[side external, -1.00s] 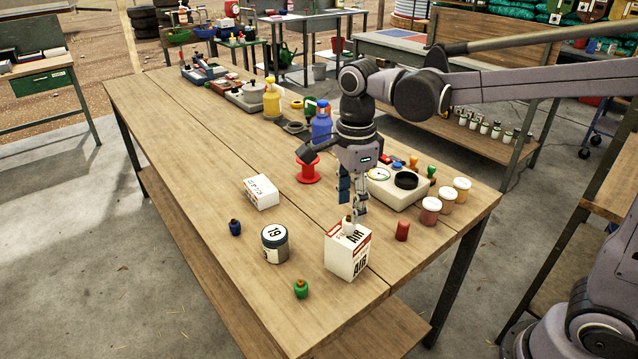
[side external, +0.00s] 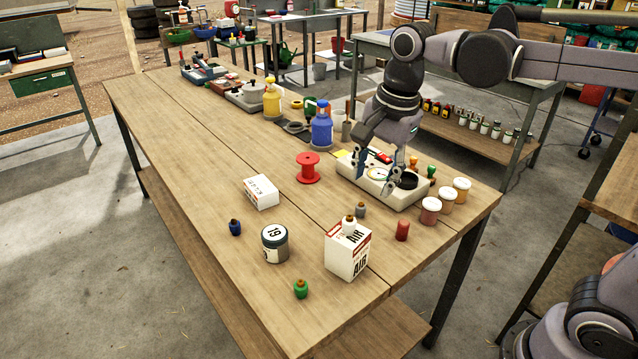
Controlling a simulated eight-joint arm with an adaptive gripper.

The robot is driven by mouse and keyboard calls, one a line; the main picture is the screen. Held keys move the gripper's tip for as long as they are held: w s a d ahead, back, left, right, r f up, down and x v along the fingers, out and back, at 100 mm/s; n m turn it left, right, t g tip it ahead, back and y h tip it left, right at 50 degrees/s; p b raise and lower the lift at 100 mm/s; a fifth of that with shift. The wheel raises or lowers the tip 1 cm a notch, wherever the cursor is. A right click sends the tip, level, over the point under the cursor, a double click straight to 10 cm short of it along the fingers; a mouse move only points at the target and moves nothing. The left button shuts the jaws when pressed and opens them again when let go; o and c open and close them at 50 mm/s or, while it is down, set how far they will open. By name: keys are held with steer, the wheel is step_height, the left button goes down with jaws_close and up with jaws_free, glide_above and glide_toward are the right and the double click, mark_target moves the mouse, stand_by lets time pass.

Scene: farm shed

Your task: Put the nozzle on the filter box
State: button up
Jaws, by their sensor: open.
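The filter box (side external: 347,258) is a white carton with red edges and "AIR" printed on it, near the table's front right. A small white nozzle (side external: 349,226) with a brown tip stands upright on its top face. My gripper (side external: 375,180) is open and empty. It is above and behind the box, over the pale tray with the gauge, clear of the nozzle. Other small nozzle-like pieces stand on the table: a blue one (side external: 235,228), a green one (side external: 301,289) and a grey one (side external: 361,210) just behind the box.
A jar marked 19 (side external: 275,244) and a smaller white box (side external: 261,192) stand left of the filter box. The table's left front is clear.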

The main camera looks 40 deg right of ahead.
steer(key=s+d+f+n+t, duration=0.5)
steer(key=s+f+n, duration=0.2)
steer(key=n, duration=0.8)
steer(key=shift+d+f+n, duration=0.35)
steer(key=shift+f+n, duration=0.05)
steer(key=shift+f, duration=0.2)
